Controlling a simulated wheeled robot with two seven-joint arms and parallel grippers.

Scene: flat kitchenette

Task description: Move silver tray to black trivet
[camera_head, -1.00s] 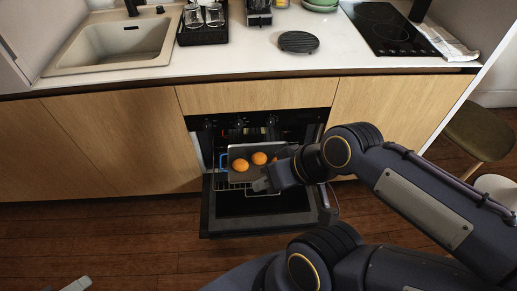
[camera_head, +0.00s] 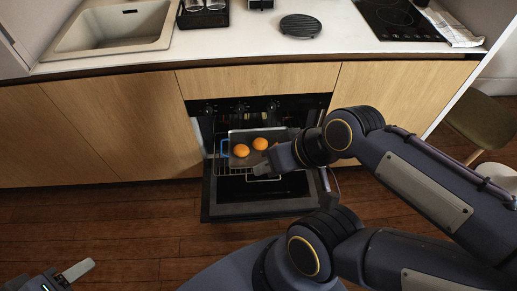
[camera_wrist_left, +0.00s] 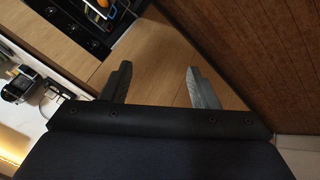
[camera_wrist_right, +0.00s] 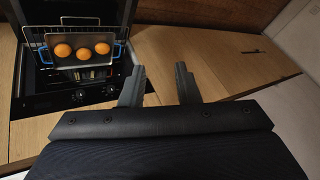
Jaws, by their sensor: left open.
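The silver tray (camera_head: 246,136) sits in the open oven and holds round oranges. Two oranges (camera_head: 241,150) show in the head view; three show on the tray (camera_wrist_right: 52,67) in the right wrist view. The black trivet (camera_head: 301,25) is a round ridged disc lying bare on the counter. My right gripper (camera_head: 262,170) is open and empty by the near right part of the tray, covering some of it in the head view. In the right wrist view its fingers (camera_wrist_right: 158,85) stand apart from the tray. My left gripper (camera_head: 62,277) is open and empty at the lower left.
The oven door (camera_head: 260,207) is folded down in front. The counter holds a sink (camera_head: 115,28), a black rack with glasses (camera_head: 203,14) and a hob (camera_head: 395,18).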

